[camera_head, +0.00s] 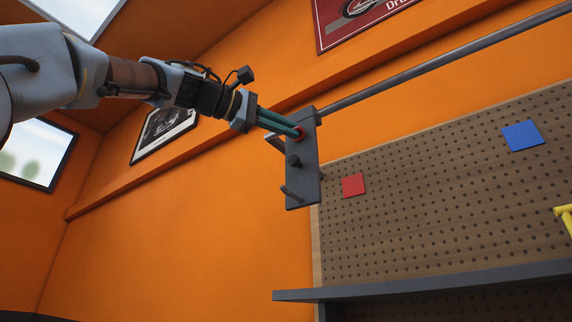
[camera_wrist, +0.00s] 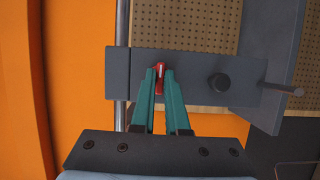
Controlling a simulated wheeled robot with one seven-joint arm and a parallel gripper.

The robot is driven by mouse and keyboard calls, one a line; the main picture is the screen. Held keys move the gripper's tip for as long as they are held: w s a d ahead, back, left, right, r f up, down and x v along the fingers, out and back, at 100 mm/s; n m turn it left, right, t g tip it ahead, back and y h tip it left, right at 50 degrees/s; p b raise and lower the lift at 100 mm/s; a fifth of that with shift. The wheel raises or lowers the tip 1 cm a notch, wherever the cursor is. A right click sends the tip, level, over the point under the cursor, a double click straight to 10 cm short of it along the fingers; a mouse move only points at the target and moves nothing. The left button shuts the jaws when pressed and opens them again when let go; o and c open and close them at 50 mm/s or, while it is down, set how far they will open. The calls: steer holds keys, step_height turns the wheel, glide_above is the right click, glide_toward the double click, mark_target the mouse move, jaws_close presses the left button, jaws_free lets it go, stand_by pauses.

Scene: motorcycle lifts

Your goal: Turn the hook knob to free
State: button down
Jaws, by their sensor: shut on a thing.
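A grey plate (camera_head: 304,182) hangs at the end of a long grey rod, in front of the orange wall. It bears a red knob (camera_wrist: 160,76) near its rod end, a dark round knob (camera_head: 293,161) around its middle and a thin peg (camera_head: 291,194) near its far end. My gripper (camera_wrist: 160,74) has its green fingers at the red knob, one on each side, shut on it. In the head view the fingers (camera_head: 297,132) hide most of the red knob. I cannot tell a marking for free on the plate.
The grey rod (camera_head: 440,63) runs up to the right from the plate. A brown pegboard (camera_head: 430,190) with a red square (camera_head: 353,185) and a blue square (camera_head: 522,136) stands to the right. A grey shelf (camera_head: 430,279) juts out below. The space left of the plate is clear.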

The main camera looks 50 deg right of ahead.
steer(key=c, duration=0.9)
jaws_free()
steer(key=b+v, duration=0.4)
steer(key=v, duration=0.6)
steer(key=shift+w+a, duration=0.1)
steer(key=shift+a, duration=0.25)
steer(key=shift+w+f, duration=0.1)
